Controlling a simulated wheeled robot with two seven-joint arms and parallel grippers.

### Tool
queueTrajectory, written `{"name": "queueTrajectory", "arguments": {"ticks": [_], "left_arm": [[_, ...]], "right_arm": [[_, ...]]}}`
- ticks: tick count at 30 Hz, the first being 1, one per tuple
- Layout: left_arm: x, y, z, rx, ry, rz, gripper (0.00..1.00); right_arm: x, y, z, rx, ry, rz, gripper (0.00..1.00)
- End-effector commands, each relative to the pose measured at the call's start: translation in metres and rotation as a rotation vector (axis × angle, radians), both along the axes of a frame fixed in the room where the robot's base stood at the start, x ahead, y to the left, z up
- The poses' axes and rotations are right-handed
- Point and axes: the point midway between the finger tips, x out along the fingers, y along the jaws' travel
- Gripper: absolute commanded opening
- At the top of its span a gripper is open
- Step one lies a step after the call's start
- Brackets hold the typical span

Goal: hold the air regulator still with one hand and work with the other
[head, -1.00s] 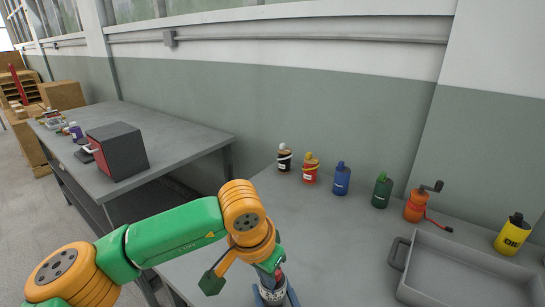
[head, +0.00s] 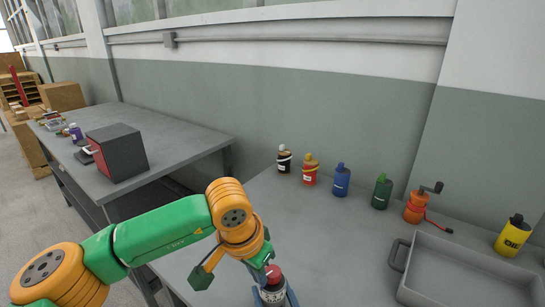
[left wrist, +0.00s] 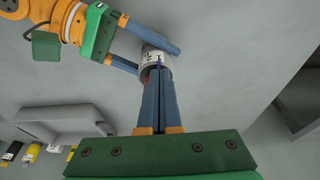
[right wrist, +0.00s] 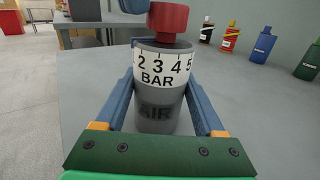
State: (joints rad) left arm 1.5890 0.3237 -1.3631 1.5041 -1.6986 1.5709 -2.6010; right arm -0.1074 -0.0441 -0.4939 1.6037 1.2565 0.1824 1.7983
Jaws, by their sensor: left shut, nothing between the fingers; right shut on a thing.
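The air regulator is a grey cylinder (right wrist: 157,118) with a white scale band reading 2 to 5 BAR and a red knob (right wrist: 168,20) on top. It stands upright. My right gripper (right wrist: 158,95) is shut on its body, one blue finger on each side. In the head view the red knob (head: 273,274) shows beside my left gripper (head: 262,268). In the left wrist view my left gripper (left wrist: 160,72) is shut and empty, its fingertips close to the regulator (left wrist: 149,57); whether they touch it I cannot tell. The knob is mostly hidden there.
Several bottles, including a blue one (head: 341,181) and a green one (head: 381,192), line the wall with an orange crank tool (head: 415,207). A grey tray (head: 460,275) and a yellow can (head: 512,236) are at right. The bench between is clear.

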Motion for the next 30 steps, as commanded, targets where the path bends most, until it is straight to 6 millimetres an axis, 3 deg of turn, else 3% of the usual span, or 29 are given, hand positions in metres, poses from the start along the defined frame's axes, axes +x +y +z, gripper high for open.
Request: {"name": "queueTrajectory", "arguments": {"ticks": [5,17,27,28,30], "left_arm": [[-0.004,0.005,0.002,0.0,0.0,0.0,0.0],[-0.004,0.004,0.058,0.0,0.0,0.0,0.0],[-0.005,0.005,0.06,0.0,0.002,0.0,0.0],[-0.005,0.005,0.06,0.0,0.002,0.0,0.0],[-0.005,0.005,0.06,0.0,0.002,0.0,0.0]], "right_arm": [[0.0,0.0,-0.001,0.0,0.002,0.0,0.07],[0.0,0.0,-0.001,0.0,0.002,0.0,0.07],[0.0,0.0,-0.001,0.0,0.002,0.0,0.07],[0.0,0.0,-0.001,0.0,0.002,0.0,0.76],[0.0,0.0,-0.001,0.001,0.001,0.0,0.95]]}}
